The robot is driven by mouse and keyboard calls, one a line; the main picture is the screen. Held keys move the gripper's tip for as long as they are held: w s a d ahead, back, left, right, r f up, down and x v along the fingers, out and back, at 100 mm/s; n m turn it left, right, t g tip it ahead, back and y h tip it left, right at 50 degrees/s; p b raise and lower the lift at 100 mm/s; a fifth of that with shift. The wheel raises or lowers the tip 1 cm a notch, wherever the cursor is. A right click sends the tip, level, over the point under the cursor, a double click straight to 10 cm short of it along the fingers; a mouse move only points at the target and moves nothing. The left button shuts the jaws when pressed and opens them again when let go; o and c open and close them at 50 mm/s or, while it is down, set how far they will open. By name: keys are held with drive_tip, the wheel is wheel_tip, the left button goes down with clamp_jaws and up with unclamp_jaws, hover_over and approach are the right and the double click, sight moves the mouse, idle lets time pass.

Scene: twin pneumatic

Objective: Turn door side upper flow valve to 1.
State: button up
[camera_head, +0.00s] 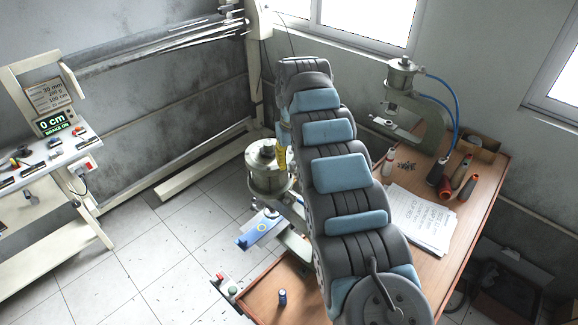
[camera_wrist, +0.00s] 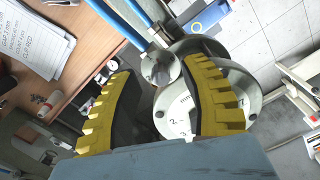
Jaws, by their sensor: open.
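In the wrist view a round grey knob-like fitting (camera_wrist: 160,68) shows between the fingertips of my gripper (camera_wrist: 160,66). Below it is a pale round dial (camera_wrist: 180,112) with printed figures, 2 and 3 among them. The right finger covers part of the dial, so its setting cannot be read. My gripper is open; its two yellow toothed fingers are apart and hold nothing. I cannot tell whether they touch the fitting. In the head view a grey pneumatic unit (camera_head: 262,168) stands left of my arm, which hides most of the gripper; a yellow finger shows beside the unit.
A second pneumatic press (camera_head: 400,82) with blue hoses stands on the wooden table (camera_head: 478,205). Papers (camera_head: 420,218) and red-and-black tools (camera_head: 462,170) lie there.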

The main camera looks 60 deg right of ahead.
drive_tip(key=shift+f, duration=0.3)
clamp_jaws()
drive_tip(key=shift+b, duration=0.3)
drive_tip(key=shift+w+f+n+b, duration=0.1)
drive_tip(key=shift+f+n+b, duration=0.05)
drive_tip(key=shift+n+b, duration=0.65)
drive_tip(key=shift+r+n+b, duration=0.2)
drive_tip(key=shift+n+b, duration=0.25)
drive_tip(key=shift+n, duration=1.35)
